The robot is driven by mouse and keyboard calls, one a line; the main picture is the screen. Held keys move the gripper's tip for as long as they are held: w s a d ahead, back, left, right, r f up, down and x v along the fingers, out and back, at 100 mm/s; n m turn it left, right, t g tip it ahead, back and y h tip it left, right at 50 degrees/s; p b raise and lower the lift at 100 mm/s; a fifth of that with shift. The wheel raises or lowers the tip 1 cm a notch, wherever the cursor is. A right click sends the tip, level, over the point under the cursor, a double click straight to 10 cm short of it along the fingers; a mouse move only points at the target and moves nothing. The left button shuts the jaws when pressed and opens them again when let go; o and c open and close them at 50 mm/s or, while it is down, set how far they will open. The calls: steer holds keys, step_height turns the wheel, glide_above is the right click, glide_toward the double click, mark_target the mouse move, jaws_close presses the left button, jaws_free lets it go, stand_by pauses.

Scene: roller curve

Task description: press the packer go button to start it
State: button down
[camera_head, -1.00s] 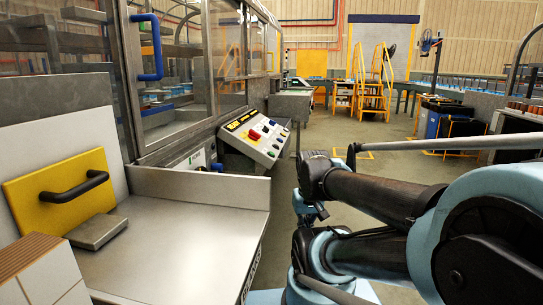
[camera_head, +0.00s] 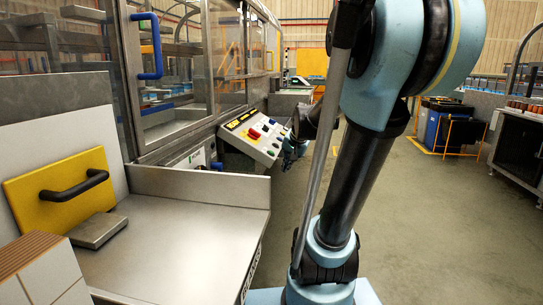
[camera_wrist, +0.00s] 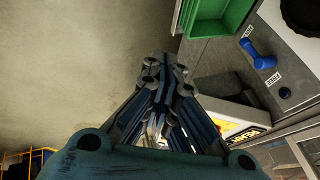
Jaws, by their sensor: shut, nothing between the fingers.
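The packer's control panel (camera_head: 250,142) is a sloped pale box with a dark strip with yellow marking. It carries a large red button (camera_head: 254,134) and several smaller coloured buttons, some green; which is go is too small to read. My gripper (camera_head: 291,147) is just right of the panel, partly behind my arm. In the wrist view my gripper (camera_wrist: 165,65) is shut and empty, over the floor and left of the panel (camera_wrist: 228,112). The panel's button face is mostly hidden there; contact with any button cannot be seen.
A metal worktop (camera_head: 180,240) with a raised edge lies in front of the panel. A glazed machine door with a blue handle (camera_head: 151,47) stands behind it. The wrist view shows a green tray (camera_wrist: 188,18) and a blue knob (camera_wrist: 262,60). The floor (camera_head: 440,230) at right is clear.

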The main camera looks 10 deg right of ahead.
mark_target(271, 153)
steer(key=w+d+r+m+t, duration=0.2)
steer(key=w+m, duration=0.2)
steer(key=w, duration=1.1)
steer(key=w+d+r+m+t, duration=0.2)
steer(key=w+d+m, duration=0.1)
steer(key=w, duration=1.3)
steer(key=shift+w+d+r+m+t, duration=0.15)
steer(key=shift+r+m+t, duration=0.25)
steer(key=shift+m, duration=0.2)
steer(key=shift+f, duration=0.1)
steer(key=w+a+f, duration=0.1)
steer(key=a+f, duration=0.3)
steer(key=f, duration=0.3)
steer(key=shift+w+f, duration=0.15)
steer(key=shift+f, duration=0.1)
steer(key=shift+a+f, duration=0.1)
steer(key=shift+a, duration=0.05)
steer(key=shift+a+f, duration=0.15)
steer(key=shift+f, duration=0.05)
